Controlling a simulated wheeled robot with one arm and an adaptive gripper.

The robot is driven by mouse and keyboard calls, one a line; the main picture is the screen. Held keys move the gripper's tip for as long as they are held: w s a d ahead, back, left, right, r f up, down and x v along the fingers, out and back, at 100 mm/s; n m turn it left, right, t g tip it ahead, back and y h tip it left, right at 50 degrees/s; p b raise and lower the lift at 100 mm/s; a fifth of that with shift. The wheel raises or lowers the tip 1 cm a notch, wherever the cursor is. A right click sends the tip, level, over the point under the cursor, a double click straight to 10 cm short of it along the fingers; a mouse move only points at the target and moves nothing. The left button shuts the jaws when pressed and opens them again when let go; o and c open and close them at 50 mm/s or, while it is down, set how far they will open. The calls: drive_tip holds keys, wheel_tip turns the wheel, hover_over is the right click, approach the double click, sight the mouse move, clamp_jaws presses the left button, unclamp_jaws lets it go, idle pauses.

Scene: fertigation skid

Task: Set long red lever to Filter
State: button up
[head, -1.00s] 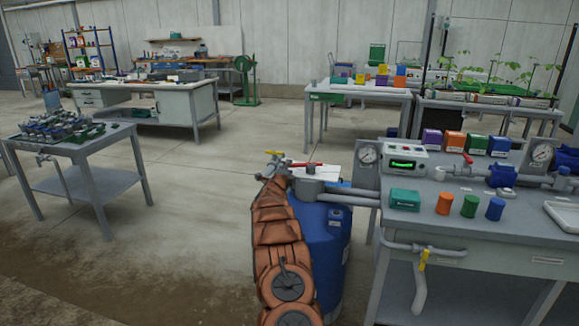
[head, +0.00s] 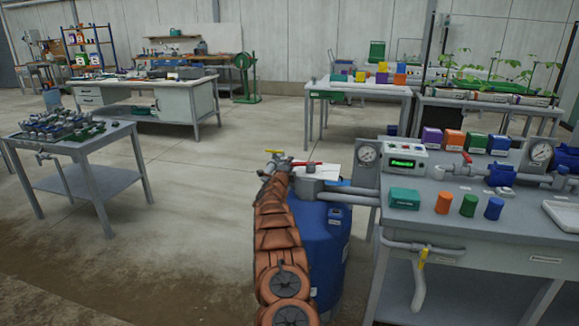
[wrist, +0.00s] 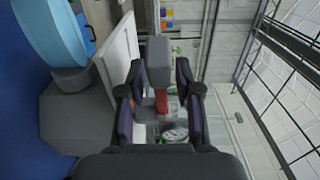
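The long red lever (head: 303,163) lies on top of the grey valve head (head: 309,187) of the blue tank (head: 322,235). In the head view it points right from near the end of my arm. In the wrist view the red lever (wrist: 161,100) shows between the two dark fingers of my gripper (wrist: 160,98), with a grey block beyond it. The fingers stand apart, with gaps on both sides of the lever; I see no clear contact. The white plate (wrist: 119,62) is beside the left finger. I cannot read any Filter mark.
A yellow handle (head: 275,152) is close to my arm's end. The grey bench (head: 450,215) at right carries gauges, a green display box (head: 405,162) and coloured cylinders. A side table (head: 75,145) with fittings stands left. Floor between is clear.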

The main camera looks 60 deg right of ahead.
clamp_jaws()
drive_tip(key=shift+w+a+b, duration=0.2)
drive_tip(key=shift+b, duration=0.1)
idle(0.5)
